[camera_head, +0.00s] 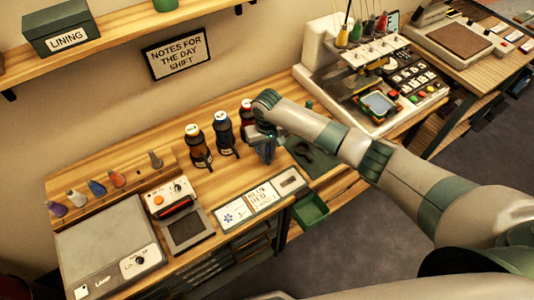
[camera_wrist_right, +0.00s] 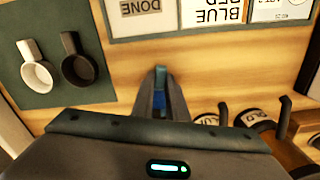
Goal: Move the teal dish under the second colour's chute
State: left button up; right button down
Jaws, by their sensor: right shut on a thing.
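My right gripper (camera_head: 266,152) is low over the wooden table, right of the row of bottles. In the wrist view, my right gripper (camera_wrist_right: 160,85) is shut on a narrow blue thing (camera_wrist_right: 161,92), mostly hidden between the fingers. I cannot tell whether it is part of the teal dish, and I see no other clear teal dish. Dark bottles with coloured tops (camera_head: 198,145) stand in a row; the red-topped bottle (camera_head: 246,112) is closest to the gripper. I cannot make out the chutes. My left gripper is out of view.
A black scoop (camera_wrist_right: 78,62) and a white scoop (camera_wrist_right: 36,70) lie on a dark green mat (camera_wrist_right: 60,98). Cards (camera_head: 262,196) line the front edge, one reading BLUE and RED. A green bin (camera_head: 310,210) hangs below. An embroidery machine (camera_head: 345,60) stands at the right.

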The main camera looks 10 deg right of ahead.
jog(key=shift+f, duration=0.3)
jog(key=shift+f, duration=0.35)
dwell(0.9)
jog(key=c, duration=1.7)
grip_release()
jog(key=shift+o, duration=0.2)
jog(key=shift+r, duration=0.15)
jog(key=shift+r+p, duration=1.05)
jog(key=shift+p, duration=0.35)
jog(key=shift+r+p, duration=0.5)
jog(key=shift+r, duration=0.55)
jog(key=shift+s, duration=0.1)
